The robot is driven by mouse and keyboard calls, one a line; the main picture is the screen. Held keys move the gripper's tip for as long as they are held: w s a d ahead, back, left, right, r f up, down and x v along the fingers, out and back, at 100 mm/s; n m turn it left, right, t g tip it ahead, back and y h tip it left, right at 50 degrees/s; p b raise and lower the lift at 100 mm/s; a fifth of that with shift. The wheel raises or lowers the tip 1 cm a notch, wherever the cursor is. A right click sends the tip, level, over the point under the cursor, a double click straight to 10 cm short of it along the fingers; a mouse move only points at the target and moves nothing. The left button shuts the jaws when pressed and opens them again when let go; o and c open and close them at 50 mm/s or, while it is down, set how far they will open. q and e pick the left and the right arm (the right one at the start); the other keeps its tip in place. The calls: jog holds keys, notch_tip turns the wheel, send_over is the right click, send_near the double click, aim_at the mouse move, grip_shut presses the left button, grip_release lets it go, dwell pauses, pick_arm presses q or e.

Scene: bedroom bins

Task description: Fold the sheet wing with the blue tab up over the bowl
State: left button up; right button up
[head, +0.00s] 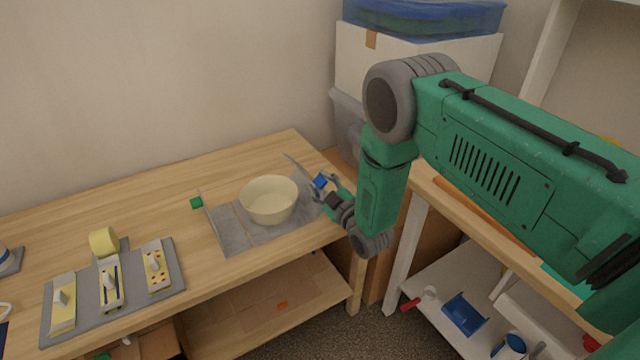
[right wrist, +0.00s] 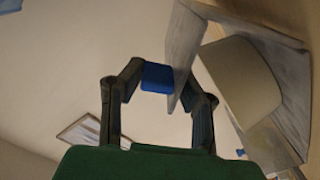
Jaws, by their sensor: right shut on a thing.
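A cream bowl (head: 269,201) stands on a grey sheet (head: 232,232) on the wooden table; it also shows in the right wrist view (right wrist: 240,80). The sheet wing with the blue tab (head: 299,168) stands tilted up on the bowl's right side, apart from the bowl's top. The blue tab (head: 320,182) is at its outer edge. My right gripper (head: 326,188) is shut on the blue tab; in the right wrist view the tab (right wrist: 157,77) and wing (right wrist: 183,50) lie between its fingers. My left gripper is out of view.
A grey board (head: 177,283) with several yellow switch-like pieces and a yellow roll (head: 103,241) lie to the left. A shelf unit with tools is at the right. The table behind the bowl is clear.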

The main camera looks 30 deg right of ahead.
jog(key=o, duration=0.8)
jog(key=shift+c, duration=0.2)
jog(key=s, duration=1.2)
jog(key=shift+d, duration=0.45)
